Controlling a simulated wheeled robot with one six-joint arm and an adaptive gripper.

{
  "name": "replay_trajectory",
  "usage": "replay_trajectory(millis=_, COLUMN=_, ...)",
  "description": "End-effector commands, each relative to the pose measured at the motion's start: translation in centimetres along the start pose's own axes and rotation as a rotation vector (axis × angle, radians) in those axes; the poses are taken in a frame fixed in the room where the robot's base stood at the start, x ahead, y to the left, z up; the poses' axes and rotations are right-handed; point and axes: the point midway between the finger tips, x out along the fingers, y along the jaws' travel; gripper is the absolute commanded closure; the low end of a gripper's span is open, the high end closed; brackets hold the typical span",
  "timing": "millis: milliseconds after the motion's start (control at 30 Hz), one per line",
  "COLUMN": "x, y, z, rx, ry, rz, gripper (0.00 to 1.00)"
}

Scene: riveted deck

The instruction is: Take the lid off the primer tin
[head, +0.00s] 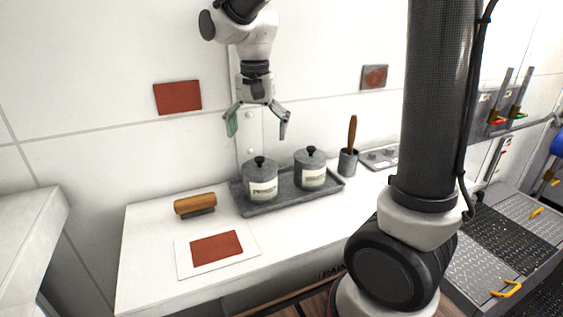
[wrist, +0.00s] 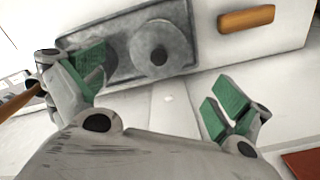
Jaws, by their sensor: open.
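Two grey tins with lids and black knobs stand on a dark tray (head: 245,207). The left tin (head: 262,184) and the right tin (head: 311,174) have pale labels too small to read, so I cannot tell which is primer. Each lid, the left (head: 260,166) and the right (head: 310,156), sits on its tin. My gripper (head: 258,124) is open and empty, above the tins near the wall. In the wrist view, the left tin's lid (wrist: 160,50) shows beyond and between the open fingers (wrist: 158,88); the right tin is partly hidden behind one finger.
A wooden-handled tool (head: 195,204) lies left of the tray. A white sheet with a red patch (head: 216,248) lies in front. A cup (head: 347,163) holding a brown-handled tool stands right of the tray. The white bench front is mostly clear.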

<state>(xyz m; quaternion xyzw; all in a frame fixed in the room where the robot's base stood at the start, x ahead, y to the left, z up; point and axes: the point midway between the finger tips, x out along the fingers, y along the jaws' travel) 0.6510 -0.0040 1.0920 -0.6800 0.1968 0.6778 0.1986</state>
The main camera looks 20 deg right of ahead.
Motion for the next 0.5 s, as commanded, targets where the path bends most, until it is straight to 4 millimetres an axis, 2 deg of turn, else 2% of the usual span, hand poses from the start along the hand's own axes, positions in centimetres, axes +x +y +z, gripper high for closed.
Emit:
replay_trajectory(millis=300, x=-0.2, y=0.0, z=0.0, rx=0.205, ry=-0.003, rz=0.005, gripper=0.00)
replay_trajectory(millis=500, x=1.8, y=0.0, z=0.1, rx=0.221, ry=-0.003, rz=0.006, gripper=0.00)
